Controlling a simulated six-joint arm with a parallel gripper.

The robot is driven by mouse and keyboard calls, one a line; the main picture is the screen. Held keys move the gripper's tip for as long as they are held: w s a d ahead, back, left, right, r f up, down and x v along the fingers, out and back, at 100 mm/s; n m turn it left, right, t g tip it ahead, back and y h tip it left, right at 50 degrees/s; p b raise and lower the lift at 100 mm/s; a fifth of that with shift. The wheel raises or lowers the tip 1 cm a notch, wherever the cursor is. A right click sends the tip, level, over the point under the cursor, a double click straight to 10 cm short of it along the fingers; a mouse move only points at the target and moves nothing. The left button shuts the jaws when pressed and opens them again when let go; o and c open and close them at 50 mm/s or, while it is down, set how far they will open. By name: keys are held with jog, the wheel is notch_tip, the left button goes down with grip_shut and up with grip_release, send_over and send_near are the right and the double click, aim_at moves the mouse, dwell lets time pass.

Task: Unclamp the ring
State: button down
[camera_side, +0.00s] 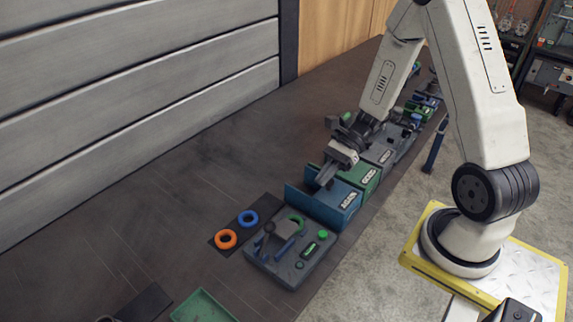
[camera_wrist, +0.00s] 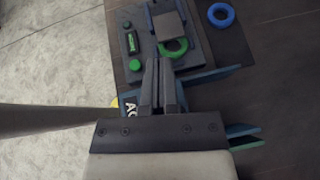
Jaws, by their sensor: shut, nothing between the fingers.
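A grey clamp fixture (camera_side: 262,272) sits on the bench and carries a grey clamp pad (camera_side: 268,242), blue lever parts and green buttons. A green ring (camera_side: 296,221) lies on the fixture. In the wrist view the grey clamp pad (camera_wrist: 171,29) overlaps the far part of the green ring (camera_wrist: 174,52). I cannot tell how hard it presses. My gripper (camera_side: 324,183) is shut and empty, above the blue bin behind the fixture. In the wrist view my fingertips (camera_wrist: 160,62) point toward the green ring, apart from it in the side view.
A blue ring (camera_side: 247,218) and an orange ring (camera_side: 226,239) lie on a dark mat left of the fixture. A green tray (camera_side: 202,306) is at the front.

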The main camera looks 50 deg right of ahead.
send_near(266, 237)
jog(key=f, duration=0.4)
jog(key=shift+d, duration=0.25)
jog(key=shift+w+a+r, duration=0.1)
jog(key=shift+a+r, duration=0.05)
jog(key=shift+a, duration=0.3)
jog(key=shift+w+a+r, duration=0.1)
jog(key=shift+a+r, duration=0.1)
jog(key=shift+a, duration=0.2)
jog(key=shift+w+a+r, duration=0.1)
jog(key=shift+a, duration=0.4)
jog(key=shift+w+a+r, duration=0.1)
jog(key=shift+a+r, duration=0.05)
jog(key=shift+a, duration=0.3)
